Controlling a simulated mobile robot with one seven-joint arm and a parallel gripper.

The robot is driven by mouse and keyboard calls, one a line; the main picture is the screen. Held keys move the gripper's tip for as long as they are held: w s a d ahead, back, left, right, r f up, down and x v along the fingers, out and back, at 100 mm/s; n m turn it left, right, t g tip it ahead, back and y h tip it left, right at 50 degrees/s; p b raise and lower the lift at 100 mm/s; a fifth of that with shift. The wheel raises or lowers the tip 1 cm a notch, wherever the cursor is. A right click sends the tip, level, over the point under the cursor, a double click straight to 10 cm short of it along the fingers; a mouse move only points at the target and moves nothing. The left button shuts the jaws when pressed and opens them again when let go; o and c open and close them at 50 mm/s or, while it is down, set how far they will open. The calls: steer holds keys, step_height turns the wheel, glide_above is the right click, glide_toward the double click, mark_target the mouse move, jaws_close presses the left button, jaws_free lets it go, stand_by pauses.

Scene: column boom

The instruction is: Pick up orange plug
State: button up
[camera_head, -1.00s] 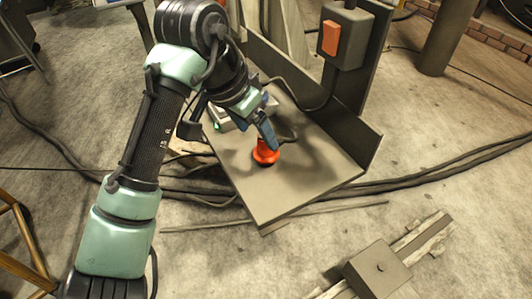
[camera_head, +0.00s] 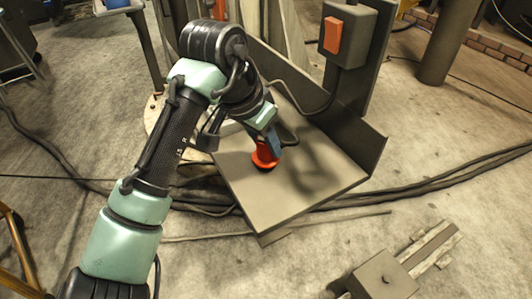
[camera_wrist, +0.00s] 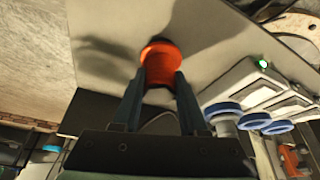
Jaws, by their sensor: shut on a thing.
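The orange plug (camera_head: 264,156) is a short round piece with a wider flange at its bottom, on the grey-brown platform (camera_head: 300,190) near its left side. My gripper (camera_head: 271,143) reaches down to it from above. In the wrist view the plug (camera_wrist: 160,62) sits between the two dark fingers of my gripper (camera_wrist: 162,85), which are shut on it. I cannot tell whether the plug touches the platform or is just above it. The fingers hide part of the plug's sides.
A low wall (camera_head: 345,140) runs along the platform's back right edge. A grey box with an orange switch (camera_head: 333,35) stands on a post behind. Light-coloured units with blue rings (camera_wrist: 245,95) sit beside the gripper in the wrist view. Cables (camera_head: 450,168) cross the floor.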

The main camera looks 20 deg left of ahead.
jaws_close()
steer(key=shift+r, duration=0.15)
step_height(320, 180, up, 10)
steer(key=p, duration=0.5)
steer(key=shift+r+p, duration=0.1)
steer(key=shift+p, duration=0.2)
steer(key=shift+r+p, duration=2.3)
steer(key=shift+p, duration=0.4)
